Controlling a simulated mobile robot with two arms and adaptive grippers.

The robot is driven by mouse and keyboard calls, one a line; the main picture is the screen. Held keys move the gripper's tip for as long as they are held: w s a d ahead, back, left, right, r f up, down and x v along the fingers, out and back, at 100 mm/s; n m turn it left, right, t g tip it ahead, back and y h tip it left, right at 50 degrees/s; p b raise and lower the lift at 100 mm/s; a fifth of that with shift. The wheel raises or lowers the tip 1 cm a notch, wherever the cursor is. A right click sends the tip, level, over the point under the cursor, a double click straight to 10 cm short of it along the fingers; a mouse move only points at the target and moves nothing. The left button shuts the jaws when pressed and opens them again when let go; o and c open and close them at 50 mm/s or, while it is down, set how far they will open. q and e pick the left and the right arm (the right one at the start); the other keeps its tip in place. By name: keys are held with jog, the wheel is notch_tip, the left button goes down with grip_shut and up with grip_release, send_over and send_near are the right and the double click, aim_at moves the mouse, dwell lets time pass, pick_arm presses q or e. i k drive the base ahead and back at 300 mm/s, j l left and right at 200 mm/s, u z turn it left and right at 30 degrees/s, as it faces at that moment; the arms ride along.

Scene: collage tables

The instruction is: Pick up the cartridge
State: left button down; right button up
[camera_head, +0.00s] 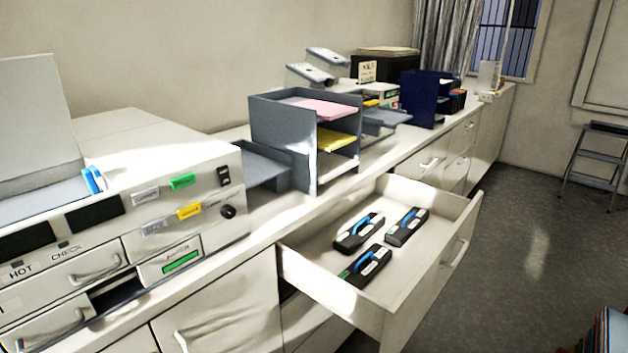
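Three black cartridges lie in an open white drawer (320,258), each with a blue handle-like strip and a pale label. One cartridge (350,240) is at the back left of the group. Another cartridge (407,231) is to its right, and the third cartridge (362,276) is nearest to me, with a small green mark at its end. They lie apart or nearly so. Neither of my grippers is in view.
A white machine (170,170) with labelled panels stands on the counter at the left. Grey trays (285,130) with pink and yellow paper stand behind the drawer. A step ladder (600,160) stands far right.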

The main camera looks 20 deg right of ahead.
aim_at(366, 266)
jog(key=i+z, duration=0.35)
jog(key=z, duration=0.15)
jog(key=i+j+z, duration=0.1)
jog(key=i+z, duration=0.35)
jog(key=i+j+z, duration=0.2)
jog(key=z, duration=0.3)
